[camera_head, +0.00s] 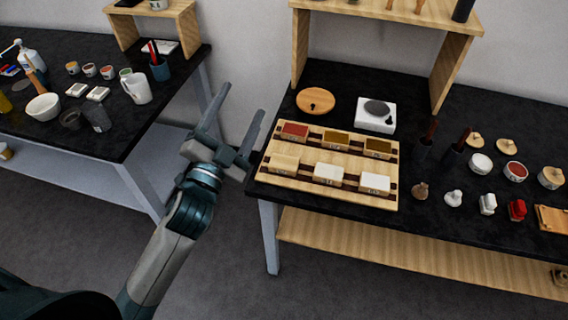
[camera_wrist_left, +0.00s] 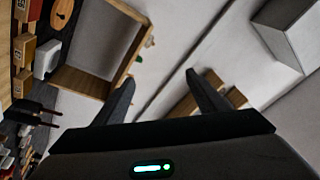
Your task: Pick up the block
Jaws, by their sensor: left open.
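Several small blocks sit in two rows on a wooden rack on the right table: a red-topped block (camera_head: 295,131), brown-topped blocks (camera_head: 336,140) (camera_head: 378,148), a pale wooden block (camera_head: 284,163) and white-topped blocks (camera_head: 329,175) (camera_head: 375,183). I cannot tell which one the task means. My left gripper (camera_head: 243,100) is open and empty, raised left of the rack and apart from it. In the left wrist view its fingers (camera_wrist_left: 160,78) have nothing between them; some blocks (camera_wrist_left: 25,50) show at the left edge. My right gripper is not in view.
The wooden rack (camera_head: 390,201) lies near the right table's front left edge. Behind it are a round wooden lid (camera_head: 315,100), a white square device (camera_head: 375,122) and a wooden shelf (camera_head: 452,72). Jars and stamps crowd its right. The left table (camera_head: 130,50) holds cups, a bowl and a mug.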

